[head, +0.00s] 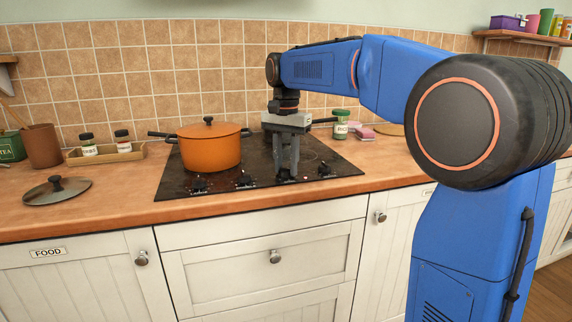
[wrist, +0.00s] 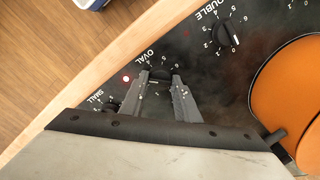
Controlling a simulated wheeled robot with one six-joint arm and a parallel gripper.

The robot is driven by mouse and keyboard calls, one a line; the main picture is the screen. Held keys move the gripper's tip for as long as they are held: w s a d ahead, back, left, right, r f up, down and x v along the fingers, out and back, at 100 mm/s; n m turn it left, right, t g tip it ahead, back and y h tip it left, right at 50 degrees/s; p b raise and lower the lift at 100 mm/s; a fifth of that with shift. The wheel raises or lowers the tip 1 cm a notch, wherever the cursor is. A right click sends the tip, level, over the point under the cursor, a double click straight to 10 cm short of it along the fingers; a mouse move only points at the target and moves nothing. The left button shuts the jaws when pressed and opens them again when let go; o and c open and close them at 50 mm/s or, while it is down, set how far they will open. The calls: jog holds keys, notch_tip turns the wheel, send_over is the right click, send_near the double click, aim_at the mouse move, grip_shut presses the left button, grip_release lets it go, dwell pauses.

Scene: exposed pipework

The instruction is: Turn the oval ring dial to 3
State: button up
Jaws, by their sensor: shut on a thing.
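The oval ring dial is a small black knob on the front strip of the black hob, under the word OVAL (wrist: 150,60) in the wrist view. My gripper (wrist: 160,78) points down with its two grey fingers around this dial and is shut on it. In the head view my gripper (head: 286,176) reaches the front of the hob at the third knob from the left. The fingers hide most of the dial, so its pointer and setting cannot be read. A red light (wrist: 127,78) glows beside it.
The DOUBLE dial (wrist: 228,38) and the SMALL dial (wrist: 112,105) flank the gripped one. An orange pot (head: 209,150) stands on the hob (head: 330,178) left of my gripper. A pan handle (head: 325,121) shows behind. A loose lid (head: 57,191) lies on the counter at left.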

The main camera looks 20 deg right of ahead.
aim_at(286, 168)
jog(key=o, duration=1)
jog(key=shift+o, duration=0.2)
notch_tip(286, 168, up, 17)
jog(key=shift+r, duration=0.2)
jog(key=s+d+f+n+t, duration=0.1)
jog(key=s+d+f+n, duration=0.1)
jog(key=s+f, duration=0.9)
jog(key=s+d+f+n+t, duration=0.2)
jog(key=s+f+n, duration=0.2)
jog(key=s+f, duration=0.7)
jog(key=s+d+f+n+t, duration=0.1)
jog(key=s+d+f+n, duration=0.2)
jog(key=s+f, duration=0.8)
notch_tip(286, 168, down, 3)
jog(key=shift+s+r+t, duration=0.15)
jog(key=shift+s+t, duration=0.2)
jog(key=shift+t, duration=0.05)
